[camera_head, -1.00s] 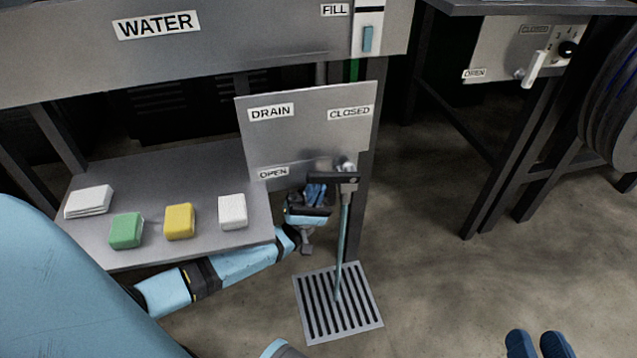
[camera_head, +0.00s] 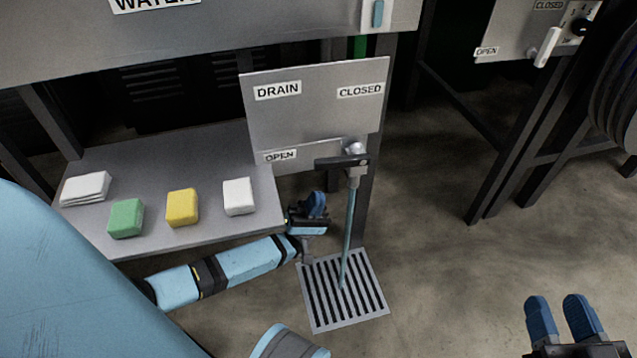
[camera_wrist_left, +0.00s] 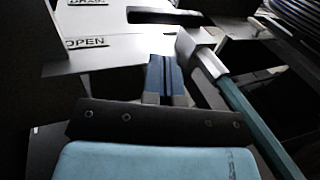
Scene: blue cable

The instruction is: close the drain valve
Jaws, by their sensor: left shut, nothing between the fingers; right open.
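The drain valve's dark lever (camera_head: 336,162) points left, toward the OPEN label (camera_head: 281,156), from a silver pivot below the CLOSED label (camera_head: 360,91). A teal stream (camera_head: 349,235) runs from the valve down to the floor grate. In the left wrist view, the lever (camera_wrist_left: 165,17) lies ahead of and above the fingers, with the stream (camera_wrist_left: 245,115) to the right. My left gripper (camera_head: 316,204) is shut and empty, below and left of the lever, apart from it; its blue fingers (camera_wrist_left: 165,75) are together. My right gripper (camera_head: 560,315) is open and empty at the lower right.
A shelf (camera_head: 160,165) left of the valve holds a green sponge (camera_head: 126,218), a yellow sponge (camera_head: 182,207), a white block (camera_head: 238,196) and folded white cloth (camera_head: 86,188). The grate (camera_head: 344,290) lies below. Another panel with a white handle (camera_head: 547,47) and a reel stand right.

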